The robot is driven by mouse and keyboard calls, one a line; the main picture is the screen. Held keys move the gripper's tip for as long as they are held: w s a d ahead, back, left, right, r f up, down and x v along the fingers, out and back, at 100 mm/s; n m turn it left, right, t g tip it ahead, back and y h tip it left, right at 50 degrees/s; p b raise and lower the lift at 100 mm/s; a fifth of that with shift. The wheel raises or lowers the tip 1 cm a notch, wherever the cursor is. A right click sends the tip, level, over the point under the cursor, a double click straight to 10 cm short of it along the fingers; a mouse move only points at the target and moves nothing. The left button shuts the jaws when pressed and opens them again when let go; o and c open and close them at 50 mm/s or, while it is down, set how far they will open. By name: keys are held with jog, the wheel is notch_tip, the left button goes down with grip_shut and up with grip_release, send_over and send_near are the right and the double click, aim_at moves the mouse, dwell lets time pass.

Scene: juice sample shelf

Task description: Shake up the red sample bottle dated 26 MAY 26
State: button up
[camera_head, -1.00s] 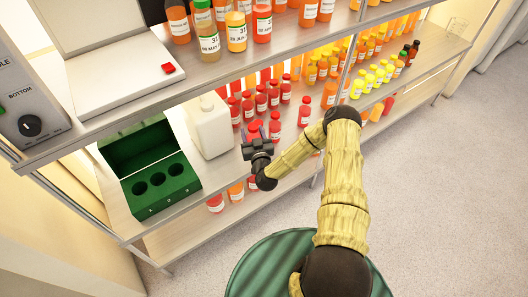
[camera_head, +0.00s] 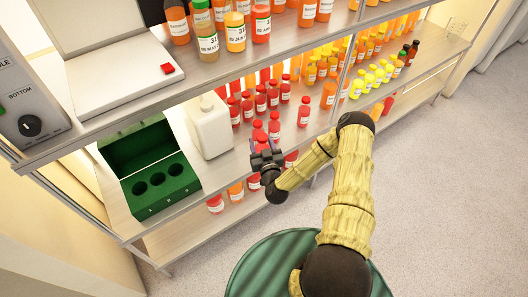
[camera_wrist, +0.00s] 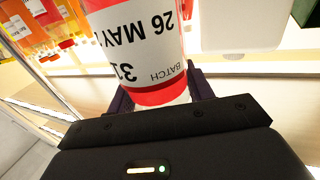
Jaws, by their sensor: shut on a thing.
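My gripper (camera_head: 266,158) is at the front edge of the middle shelf, right of the white jug. In the wrist view its two dark fingers (camera_wrist: 160,98) are shut on the red sample bottle (camera_wrist: 137,52), one on each side. The bottle's white label reads "26 MAY", "31" and "BATCH", upside down in the picture, with red showing below it. The top of the label and the far end of the bottle run out of the picture. In the head view the gripper largely hides the held bottle, so I cannot tell its tilt there.
Red bottles (camera_head: 274,124) stand close behind my gripper on the middle shelf (camera_head: 222,165). The white jug (camera_head: 210,126) and a green box with holes (camera_head: 160,185) are to the left. The upper shelf (camera_head: 215,68) overhangs behind. The floor in front is clear.

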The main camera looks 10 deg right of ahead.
jog(key=w+a, duration=0.3)
jog(key=w, duration=0.4)
jog(key=s+d, duration=0.1)
jog(key=s, duration=0.1)
jog(key=s+d, duration=0.1)
jog(key=s, duration=0.1)
jog(key=s+d, duration=0.1)
jog(key=s, duration=0.2)
jog(key=shift+s+f, duration=0.1)
jog(key=shift+s+r, duration=0.1)
jog(key=shift+r, duration=0.1)
jog(key=shift+w+a+f, duration=0.1)
jog(key=shift+w+f, duration=0.05)
jog(key=shift+w, duration=0.05)
jog(key=shift+s, duration=0.1)
